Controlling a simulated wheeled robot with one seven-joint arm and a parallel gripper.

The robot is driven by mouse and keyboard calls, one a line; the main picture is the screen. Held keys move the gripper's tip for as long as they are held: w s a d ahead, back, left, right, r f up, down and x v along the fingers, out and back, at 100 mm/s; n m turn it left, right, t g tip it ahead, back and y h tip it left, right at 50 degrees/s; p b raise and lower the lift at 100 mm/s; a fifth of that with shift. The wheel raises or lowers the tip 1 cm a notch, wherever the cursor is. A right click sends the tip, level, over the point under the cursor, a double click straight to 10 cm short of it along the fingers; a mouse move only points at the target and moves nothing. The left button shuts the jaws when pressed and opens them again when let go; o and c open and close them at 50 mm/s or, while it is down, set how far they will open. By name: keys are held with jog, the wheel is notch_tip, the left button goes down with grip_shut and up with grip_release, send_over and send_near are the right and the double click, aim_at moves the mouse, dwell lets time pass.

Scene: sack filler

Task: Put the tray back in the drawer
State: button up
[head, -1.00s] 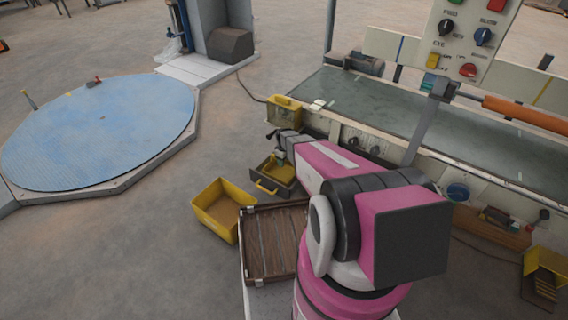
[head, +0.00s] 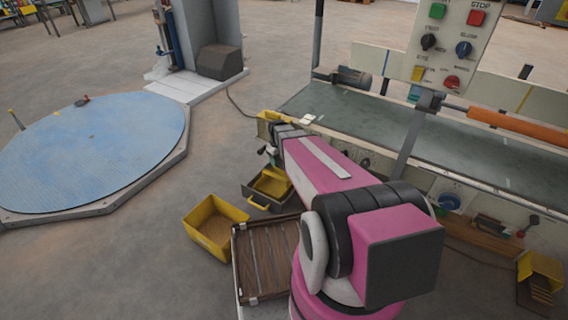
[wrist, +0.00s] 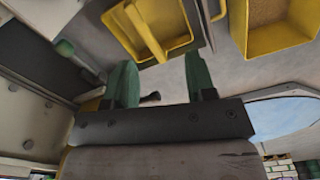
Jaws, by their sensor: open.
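The yellow tray (head: 272,186) lies within the dark open drawer (head: 250,194) at the foot of the machine. A yellow bar-like handle (head: 258,207) shows at the front; it also crosses the tray (wrist: 175,45) in the wrist view. Whether the tray is fully seated in the drawer I cannot tell. My gripper (head: 268,151) is above and behind the tray, apart from it. In the wrist view its two green fingers (wrist: 163,84) are wide apart with nothing between them, and the tray is beyond their tips.
A yellow bin (head: 215,226) with brown contents stands on the floor left of the drawer. A wooden slatted crate (head: 265,258) is nearer. The machine bench (head: 340,118) rises behind the drawer. Open floor lies toward the round blue platform (head: 95,150).

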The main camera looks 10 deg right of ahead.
jog(key=s+r+m, duration=0.5)
jog(key=s+r, duration=0.8)
jog(key=s, duration=0.3)
jog(key=shift+s+m, duration=0.35)
jog(key=shift+m, duration=0.05)
jog(key=shift+f, duration=0.1)
